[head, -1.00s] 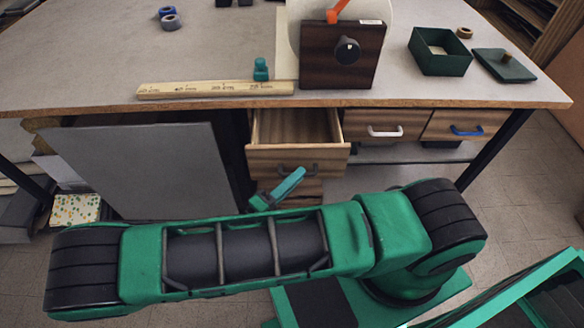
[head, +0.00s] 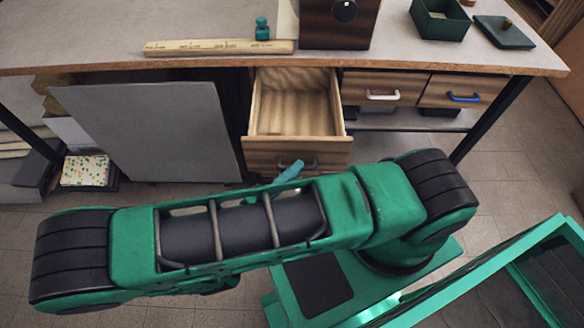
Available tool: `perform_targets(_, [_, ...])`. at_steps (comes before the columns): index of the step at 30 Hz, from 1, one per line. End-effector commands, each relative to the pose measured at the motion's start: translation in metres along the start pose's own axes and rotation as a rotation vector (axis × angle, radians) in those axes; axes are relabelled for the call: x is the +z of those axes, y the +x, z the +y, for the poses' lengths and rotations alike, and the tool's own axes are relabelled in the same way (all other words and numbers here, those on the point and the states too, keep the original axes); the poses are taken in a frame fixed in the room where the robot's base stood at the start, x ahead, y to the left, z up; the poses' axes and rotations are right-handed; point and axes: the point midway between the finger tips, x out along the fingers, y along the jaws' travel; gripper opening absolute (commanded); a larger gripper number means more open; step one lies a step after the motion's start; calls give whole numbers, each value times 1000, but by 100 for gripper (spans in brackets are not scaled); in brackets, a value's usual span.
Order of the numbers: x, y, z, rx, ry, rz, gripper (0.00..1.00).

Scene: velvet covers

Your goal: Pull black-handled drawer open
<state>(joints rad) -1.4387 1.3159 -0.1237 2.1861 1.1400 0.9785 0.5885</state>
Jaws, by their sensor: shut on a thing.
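The black-handled drawer (head: 298,152) is pulled well out from under the workbench, and its bare wooden inside shows empty. Its black handle (head: 304,163) is on the front face, partly covered by my gripper. My gripper (head: 291,170) shows only as a small teal piece at the front of the drawer, shut on the black handle. My green arm hides the rest of it and the space below.
The workbench (head: 180,60) has drawers with a white handle (head: 382,95) and a blue handle (head: 462,97) to the right. A grey panel (head: 150,125) leans at the left. A wooden ruler (head: 215,47) and a dark box (head: 338,25) lie on top.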

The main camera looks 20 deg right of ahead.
Motion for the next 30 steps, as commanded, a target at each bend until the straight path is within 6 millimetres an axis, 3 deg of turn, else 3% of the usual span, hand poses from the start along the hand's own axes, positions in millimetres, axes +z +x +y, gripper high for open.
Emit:
perform_targets(4, [0, -1, -3, -9, -5, 1, 0])
perform_targets(5, [0, -1, -3, -9, -5, 1, 13])
perform_targets(7, [0, -1, -3, -9, -5, 1, 29])
perform_targets(20, [-1, -9, -2, -4, 1, 3, 29])
perform_targets(30, [0, -71, -3, -8, -1, 5, 29])
